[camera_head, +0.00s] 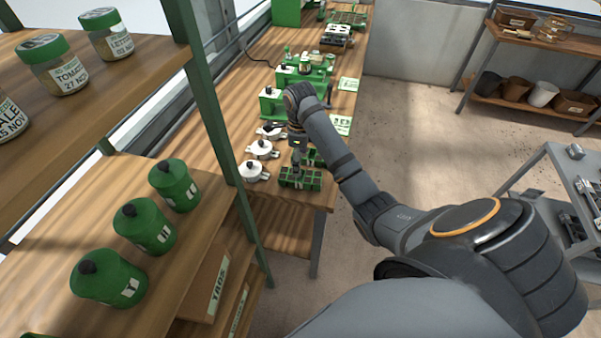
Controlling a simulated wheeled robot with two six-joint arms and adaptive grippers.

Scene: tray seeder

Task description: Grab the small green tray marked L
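A small green tray with dark cells (314,182) lies near the front end of the long wooden bench. A second green tray (316,158) sits just behind it, partly hidden by my arm. I cannot read a mark L on either one. My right gripper (298,163) points down over the trays, at the back edge of the front one. It is too small to tell whether its fingers are open, or whether they touch a tray. My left gripper is out of view.
Green machines (303,75) stand farther back on the bench (260,208). A shelf with green canisters (145,226) and jars is at left. A grey cart (560,185) stands at right. The floor between is clear.

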